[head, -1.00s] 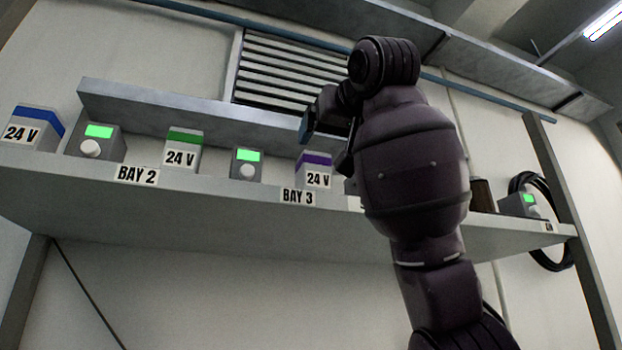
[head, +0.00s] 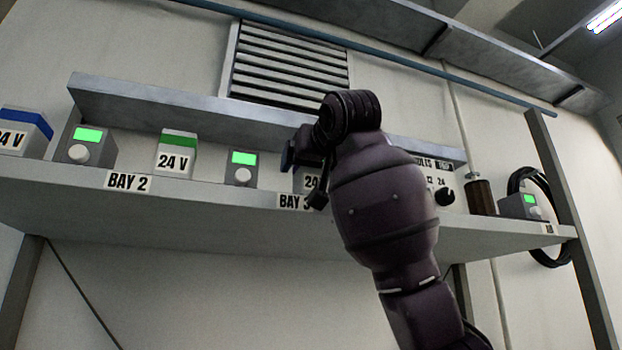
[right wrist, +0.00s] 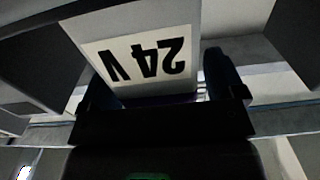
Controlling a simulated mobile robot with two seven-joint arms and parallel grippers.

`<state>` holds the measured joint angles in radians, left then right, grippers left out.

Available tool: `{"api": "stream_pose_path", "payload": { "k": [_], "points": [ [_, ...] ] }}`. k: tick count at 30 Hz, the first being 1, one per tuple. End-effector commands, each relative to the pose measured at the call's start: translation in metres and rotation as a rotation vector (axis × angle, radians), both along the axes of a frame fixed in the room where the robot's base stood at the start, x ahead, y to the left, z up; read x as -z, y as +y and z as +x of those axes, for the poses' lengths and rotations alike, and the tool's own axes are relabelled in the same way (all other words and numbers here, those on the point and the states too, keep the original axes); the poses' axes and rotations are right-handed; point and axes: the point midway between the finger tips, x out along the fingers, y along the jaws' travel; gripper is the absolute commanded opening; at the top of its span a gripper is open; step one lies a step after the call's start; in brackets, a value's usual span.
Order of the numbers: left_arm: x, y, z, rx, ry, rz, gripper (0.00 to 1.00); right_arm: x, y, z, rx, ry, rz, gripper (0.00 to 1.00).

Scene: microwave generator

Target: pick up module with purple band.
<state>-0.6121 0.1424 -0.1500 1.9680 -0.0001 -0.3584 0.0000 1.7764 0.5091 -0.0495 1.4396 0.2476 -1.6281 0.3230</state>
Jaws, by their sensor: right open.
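The module (head: 311,183) at Bay 3 stands on the shelf, mostly hidden behind my right gripper (head: 303,176); part of its 24 V label shows, but its purple band is covered now. In the right wrist view the module (right wrist: 140,55) appears upside down with its 24 V label large and close. My right gripper (right wrist: 160,88) is open, with one finger on either side of the module. I cannot tell whether the fingers touch it. My left gripper is not in view.
The shelf (head: 220,201) also holds a green-banded module (head: 176,155), a blue-banded module (head: 22,132) and grey boxes with green screens (head: 241,168). A panel with a black knob (head: 444,195) and a brown cylinder (head: 480,197) stand to the right. A raised ledge (head: 200,108) runs behind.

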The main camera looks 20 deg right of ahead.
Motion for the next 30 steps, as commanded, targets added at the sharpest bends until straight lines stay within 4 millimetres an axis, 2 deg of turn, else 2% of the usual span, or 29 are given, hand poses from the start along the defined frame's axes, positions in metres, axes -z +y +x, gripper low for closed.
{"api": "stream_pose_path", "payload": {
  "k": [2,14,23,30],
  "points": [
    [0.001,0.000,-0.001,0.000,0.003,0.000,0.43,0.000,0.000,0.000,0.000,0.000,0.000,0.88],
    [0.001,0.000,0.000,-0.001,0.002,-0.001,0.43,0.000,0.000,0.000,0.000,0.000,0.000,0.28],
    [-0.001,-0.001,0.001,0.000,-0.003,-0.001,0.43,-0.004,0.000,-0.001,-0.001,-0.002,0.001,0.28],
    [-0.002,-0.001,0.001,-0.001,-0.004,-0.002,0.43,-0.034,0.000,-0.002,-0.001,-0.002,0.001,0.28]
  ]
}}
